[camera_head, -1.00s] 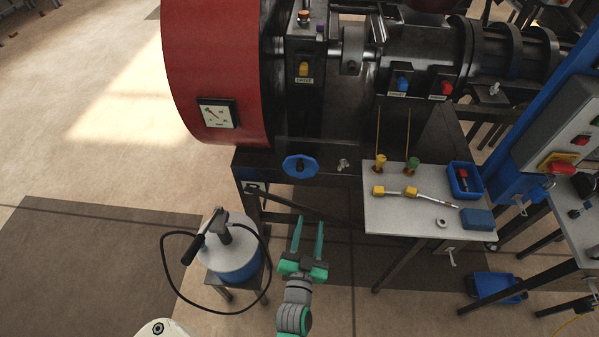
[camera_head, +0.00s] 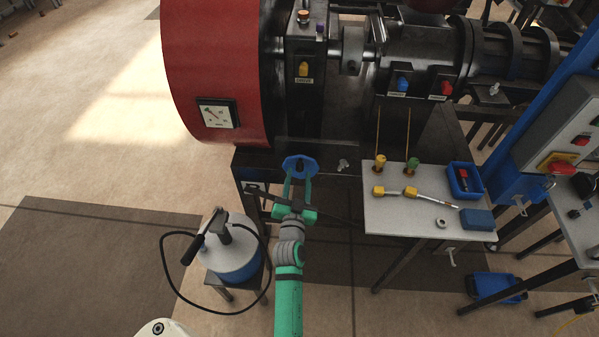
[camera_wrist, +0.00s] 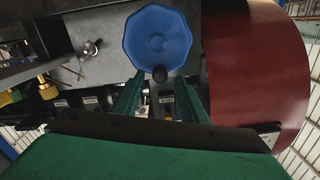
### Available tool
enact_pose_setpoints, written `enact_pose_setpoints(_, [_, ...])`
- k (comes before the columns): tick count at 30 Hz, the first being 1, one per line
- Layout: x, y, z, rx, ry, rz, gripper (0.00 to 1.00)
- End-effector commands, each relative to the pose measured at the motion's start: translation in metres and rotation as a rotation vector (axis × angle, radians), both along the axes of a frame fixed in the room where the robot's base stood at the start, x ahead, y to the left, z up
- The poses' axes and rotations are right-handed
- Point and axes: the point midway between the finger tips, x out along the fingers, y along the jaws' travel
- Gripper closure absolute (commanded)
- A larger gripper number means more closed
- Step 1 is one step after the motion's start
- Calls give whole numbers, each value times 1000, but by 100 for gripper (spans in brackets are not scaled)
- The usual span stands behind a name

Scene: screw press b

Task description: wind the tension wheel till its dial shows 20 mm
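The blue tension wheel (camera_head: 300,162) sits on the front of the press's dark frame, below the red guard. In the wrist view the wheel (camera_wrist: 157,35) is straight ahead, with a dark knob (camera_wrist: 160,74) near its rim. My gripper (camera_head: 298,180) is at the wheel's lower edge, fingers apart and pointing at it. In the wrist view the open gripper (camera_wrist: 158,80) has one finger on each side of the knob; I cannot tell whether they touch. A small dial (camera_head: 254,188) is on the frame below left of the wheel, partly covered; its reading is too small to tell.
A square gauge (camera_head: 216,114) is on the red guard (camera_head: 214,60). A grey shelf (camera_head: 385,215) with fittings and a blue tray (camera_head: 464,181) juts out at right. A pump can (camera_head: 235,255) with a black hose stands at lower left.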

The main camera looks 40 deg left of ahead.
Motion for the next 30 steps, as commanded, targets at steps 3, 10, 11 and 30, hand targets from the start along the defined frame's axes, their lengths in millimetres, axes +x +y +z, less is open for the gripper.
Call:
enact_pose_setpoints(3, [13,8,1,1,-1,0,61])
enact_pose_setpoints(10, [23,14,0,1,-1,0,61])
enact_pose_setpoints(11, [23,14,0,1,-1,0,61])
enact_pose_setpoints(30, [23,14,0,-8,-4,-1,100])
